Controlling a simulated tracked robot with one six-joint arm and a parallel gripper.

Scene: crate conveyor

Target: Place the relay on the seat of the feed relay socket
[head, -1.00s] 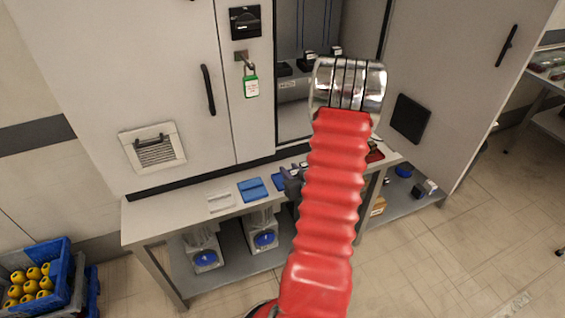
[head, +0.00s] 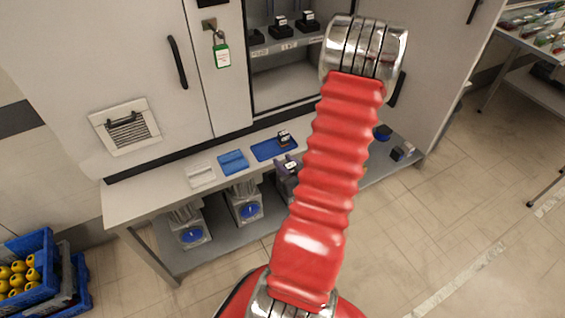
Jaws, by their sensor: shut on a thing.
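My gripper (head: 285,178) is a dark grey shape just left of my red arm, in front of the bench, and is mostly hidden by the arm. It is shut on a small dark block with a pale top, the relay (head: 291,163), which is only partly seen. Inside the open cabinet, a shelf (head: 276,47) bears black sockets. The left socket (head: 255,38) shows no block on it. Two others carry dark, white-topped relays (head: 281,20). The shelf labels are too small to read, so I cannot tell which socket is the feed one.
The bench (head: 150,196) below the cabinet holds a white item (head: 201,175), a blue item (head: 233,161) and a blue mat (head: 265,153) with a dark, white-topped block (head: 284,137). An open cabinet door (head: 440,60) stands at right. Blue crates (head: 50,245) are lower left.

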